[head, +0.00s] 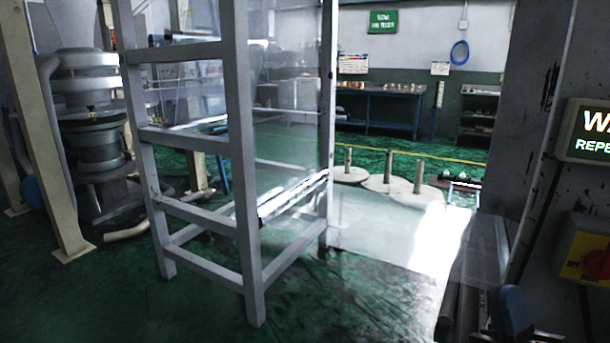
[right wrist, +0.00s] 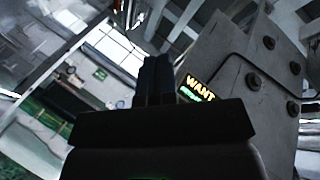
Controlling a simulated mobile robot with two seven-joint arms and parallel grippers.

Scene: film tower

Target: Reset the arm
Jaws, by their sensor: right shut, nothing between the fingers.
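My right gripper (right wrist: 154,62) shows in the right wrist view as two dark fingers pressed together, pointing up in the picture, with nothing between them. It is clear of any surface there, with a lit sign (right wrist: 200,88) and a grey metal housing (right wrist: 245,75) beyond it to the right. In the head view a dark bluish shape (head: 512,308) is at the lower right, below the lit sign (head: 592,131); I cannot tell whether it is part of my right arm. My left gripper is not in view.
A grey metal frame (head: 245,170) with clear panels stands at centre left. A red knob on a yellow plate (head: 580,262) is at the right edge. Round discs with posts (head: 390,184) lie behind the frame. Green floor (head: 350,290) is open in front.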

